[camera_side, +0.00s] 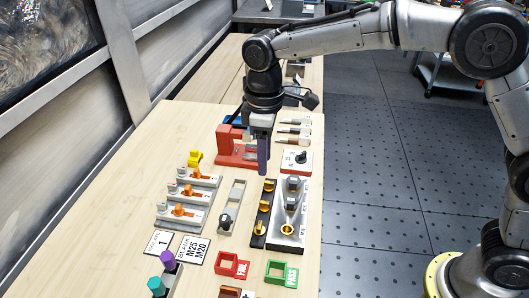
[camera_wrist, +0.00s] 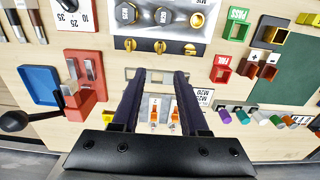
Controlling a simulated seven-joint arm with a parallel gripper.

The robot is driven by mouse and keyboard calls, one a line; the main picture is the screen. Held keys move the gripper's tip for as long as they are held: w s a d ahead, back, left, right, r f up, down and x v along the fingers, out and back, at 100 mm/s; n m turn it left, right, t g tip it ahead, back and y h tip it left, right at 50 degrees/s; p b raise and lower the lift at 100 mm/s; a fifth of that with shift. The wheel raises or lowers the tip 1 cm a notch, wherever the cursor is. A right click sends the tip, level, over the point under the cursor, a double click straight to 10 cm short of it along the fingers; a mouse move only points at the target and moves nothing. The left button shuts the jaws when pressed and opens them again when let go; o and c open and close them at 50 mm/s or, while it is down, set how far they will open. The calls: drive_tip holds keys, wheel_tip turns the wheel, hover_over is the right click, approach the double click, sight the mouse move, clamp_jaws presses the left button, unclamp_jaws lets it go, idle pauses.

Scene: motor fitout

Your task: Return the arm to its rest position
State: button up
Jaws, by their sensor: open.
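My gripper (camera_side: 263,172) hangs from the arm over the bench, pointing down, close to the red stand (camera_side: 238,160) at its right. In the wrist view my gripper (camera_wrist: 160,76) has its two dark fingers apart, with nothing held between them. The grey fixtures with orange levers (camera_wrist: 154,110) show between and below the fingers in that view. The height of the fingertips above the bench is hard to tell. No rest position is marked in either view.
A grey plate with dark bolts (camera_side: 302,222), a black strip with gold pieces (camera_side: 257,228), a dial block (camera_side: 289,165), and red FAIL (camera_side: 222,269) and green PASS (camera_side: 272,281) frames stand nearby. A blue tray (camera_wrist: 40,82) lies by the red stand. Bare bench shows at left.

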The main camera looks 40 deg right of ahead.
drive_tip(key=shift+r, duration=0.35)
drive_tip(key=s+d+r+m+t, duration=0.4)
drive_tip(key=s+d+r, duration=0.6)
drive_tip(key=d+r, duration=0.45)
drive_tip(key=s+d+f+m, duration=0.2)
drive_tip(key=s+d+f, duration=0.1)
drive_tip(key=s, duration=0.5)
drive_tip(key=s+d+f+m+t, duration=0.1)
drive_tip(key=s+d+f+m, duration=0.1)
drive_tip(key=s+f, duration=0.4)
drive_tip(key=shift+s+d+f+m+t, duration=0.3)
drive_tip(key=shift+s+d+m, duration=0.1)
drive_tip(key=shift+s, duration=0.55)
